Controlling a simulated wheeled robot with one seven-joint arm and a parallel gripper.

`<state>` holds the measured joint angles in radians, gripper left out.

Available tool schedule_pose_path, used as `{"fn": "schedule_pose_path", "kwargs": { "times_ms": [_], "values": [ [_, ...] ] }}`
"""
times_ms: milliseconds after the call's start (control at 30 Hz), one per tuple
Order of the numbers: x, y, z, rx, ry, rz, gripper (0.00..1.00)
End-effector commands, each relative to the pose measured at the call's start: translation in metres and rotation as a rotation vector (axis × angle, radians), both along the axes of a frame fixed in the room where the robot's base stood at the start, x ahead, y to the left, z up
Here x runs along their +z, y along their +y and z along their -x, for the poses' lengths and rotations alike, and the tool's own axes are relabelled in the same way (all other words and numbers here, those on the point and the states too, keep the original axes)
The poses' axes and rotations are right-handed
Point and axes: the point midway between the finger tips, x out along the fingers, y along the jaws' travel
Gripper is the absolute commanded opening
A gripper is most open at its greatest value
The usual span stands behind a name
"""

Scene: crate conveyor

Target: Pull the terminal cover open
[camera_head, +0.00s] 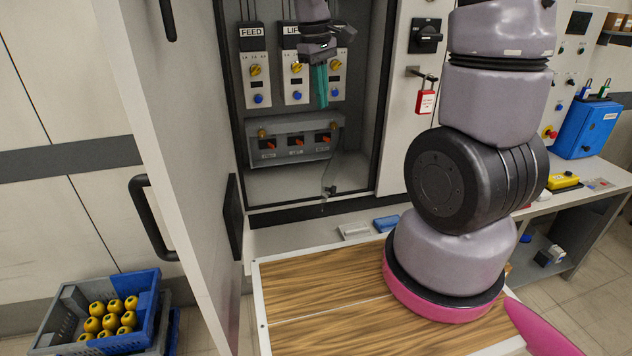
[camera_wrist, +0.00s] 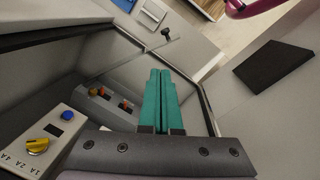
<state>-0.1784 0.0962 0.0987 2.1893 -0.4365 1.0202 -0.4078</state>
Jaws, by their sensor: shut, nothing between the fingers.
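The terminal unit (camera_head: 254,151) is a grey box with orange levers, low inside the open cabinet; it also shows in the wrist view (camera_wrist: 112,112). What looks like a clear terminal cover (camera_head: 338,172) stands out at its right front, with a small dark knob (camera_head: 332,190). The knob shows beyond my fingertips in the wrist view (camera_wrist: 166,34). The cover is see-through, so its exact angle is hard to tell. My gripper (camera_head: 322,104) has teal fingers pressed together, pointing down, empty. It is above the unit's right part, apart from the knob; it also shows in the wrist view (camera_wrist: 160,72).
Switch modules (camera_head: 254,80) with yellow knobs and blue buttons hang above the unit. The cabinet door (camera_head: 160,120) stands open at left. A red padlock tag (camera_head: 425,101) hangs on the right frame. A wooden-topped surface (camera_head: 320,305) lies in front.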

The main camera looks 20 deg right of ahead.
Motion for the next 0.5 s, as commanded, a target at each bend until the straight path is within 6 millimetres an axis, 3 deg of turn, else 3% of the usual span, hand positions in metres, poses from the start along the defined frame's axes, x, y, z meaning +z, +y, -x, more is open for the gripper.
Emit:
{"fn": "schedule_pose_path", "kwargs": {
  "times_ms": [100,300,500],
  "values": [
    [-0.047,0.015,-0.016,0.161,0.109,0.063,0.00],
    [-0.114,0.033,-0.030,0.389,0.253,0.136,0.00],
    [-0.146,0.041,-0.033,0.497,0.318,0.165,0.00]
  ]
}}
